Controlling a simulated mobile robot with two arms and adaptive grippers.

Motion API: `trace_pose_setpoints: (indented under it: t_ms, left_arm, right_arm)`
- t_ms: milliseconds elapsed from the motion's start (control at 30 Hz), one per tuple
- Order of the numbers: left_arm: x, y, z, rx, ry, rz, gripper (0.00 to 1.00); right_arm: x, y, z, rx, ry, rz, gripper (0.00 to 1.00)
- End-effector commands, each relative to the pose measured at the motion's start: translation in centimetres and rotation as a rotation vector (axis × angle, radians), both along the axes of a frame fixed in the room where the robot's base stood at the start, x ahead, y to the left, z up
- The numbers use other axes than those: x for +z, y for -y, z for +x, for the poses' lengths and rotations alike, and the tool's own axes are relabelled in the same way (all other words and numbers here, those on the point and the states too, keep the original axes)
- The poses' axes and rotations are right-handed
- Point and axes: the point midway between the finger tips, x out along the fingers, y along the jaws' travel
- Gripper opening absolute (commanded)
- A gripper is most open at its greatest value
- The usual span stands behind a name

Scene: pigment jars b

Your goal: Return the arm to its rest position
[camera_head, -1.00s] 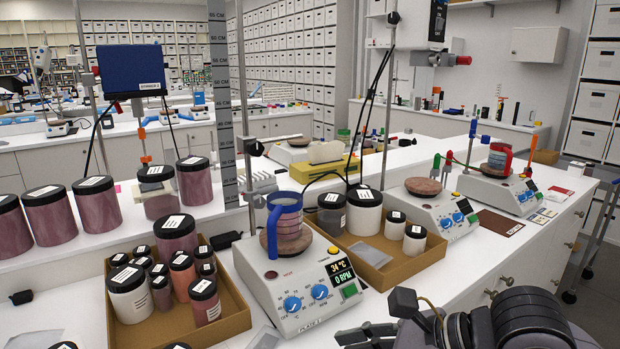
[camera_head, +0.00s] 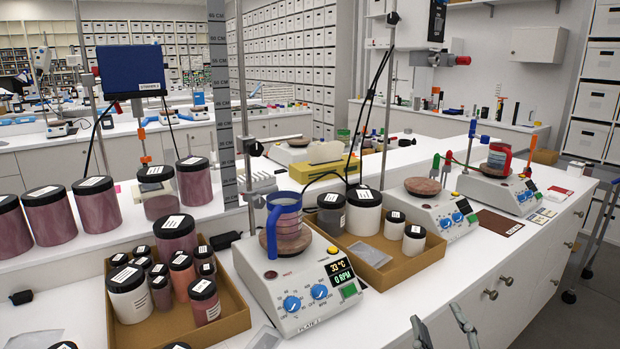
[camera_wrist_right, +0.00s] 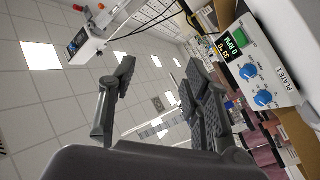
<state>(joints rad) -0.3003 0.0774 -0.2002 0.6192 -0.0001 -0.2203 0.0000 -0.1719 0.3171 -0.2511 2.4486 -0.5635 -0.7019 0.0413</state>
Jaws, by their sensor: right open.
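My right gripper (camera_head: 441,324) shows at the bottom edge of the head view, right of the front hot plate. Only its two fingers are visible; they are apart with nothing between them. In the right wrist view the gripper (camera_wrist_right: 158,92) is also open and empty, with ceiling and shelving behind it. The front hot plate (camera_head: 310,312) reads 33 °C and 0 RPM. A blue-handled beaker (camera_head: 285,216) with reddish contents stands on its round top. The plate's front panel (camera_wrist_right: 262,62) shows at the right of the wrist view. My left gripper is not in view.
A cardboard tray (camera_head: 236,322) of pigment jars stands left of the plate; another tray (camera_head: 402,268) with jars stands behind it to the right. Two more hot plates (camera_head: 447,222) (camera_head: 497,193) line the bench's right side. The bench's front right corner near the gripper is clear.

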Motion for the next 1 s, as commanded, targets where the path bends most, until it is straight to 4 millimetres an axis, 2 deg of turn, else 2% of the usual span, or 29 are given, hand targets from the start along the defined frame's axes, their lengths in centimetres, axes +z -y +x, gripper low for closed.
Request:
trace_pose_setpoints:
  t_ms: [33,100,200,300,400,500,633,867,1000]
  left_arm:
    - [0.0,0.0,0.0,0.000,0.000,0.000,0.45]
    - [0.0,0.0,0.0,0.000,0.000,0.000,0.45]
    - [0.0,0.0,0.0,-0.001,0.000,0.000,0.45]
    - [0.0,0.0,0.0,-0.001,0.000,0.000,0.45]
    - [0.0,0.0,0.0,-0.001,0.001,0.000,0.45]
    - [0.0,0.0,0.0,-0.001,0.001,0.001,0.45]
    - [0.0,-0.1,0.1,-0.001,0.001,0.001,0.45]
    - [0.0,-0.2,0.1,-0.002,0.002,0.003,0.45]
    - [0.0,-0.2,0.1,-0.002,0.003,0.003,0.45]
  right_arm:
    - [-4.0,0.9,-0.8,-0.041,-0.139,0.068,0.45]
    - [-9.0,1.9,-2.4,-0.092,-0.326,0.148,0.45]
    - [-15.4,2.3,-5.9,-0.150,-0.578,0.247,0.45]
    - [-20.3,2.1,-9.8,-0.189,-0.794,0.320,0.45]
    - [-23.7,1.5,-13.7,-0.216,-0.975,0.375,0.45]
    - [-26.2,0.8,-17.6,-0.234,-1.137,0.420,0.45]
    - [-28.4,-0.4,-22.5,-0.246,-1.329,0.467,0.45]
    - [-35.5,-0.6,-21.0,-0.254,-1.360,0.458,0.45]
    - [-40.9,-0.7,-20.8,-0.257,-1.380,0.452,0.45]
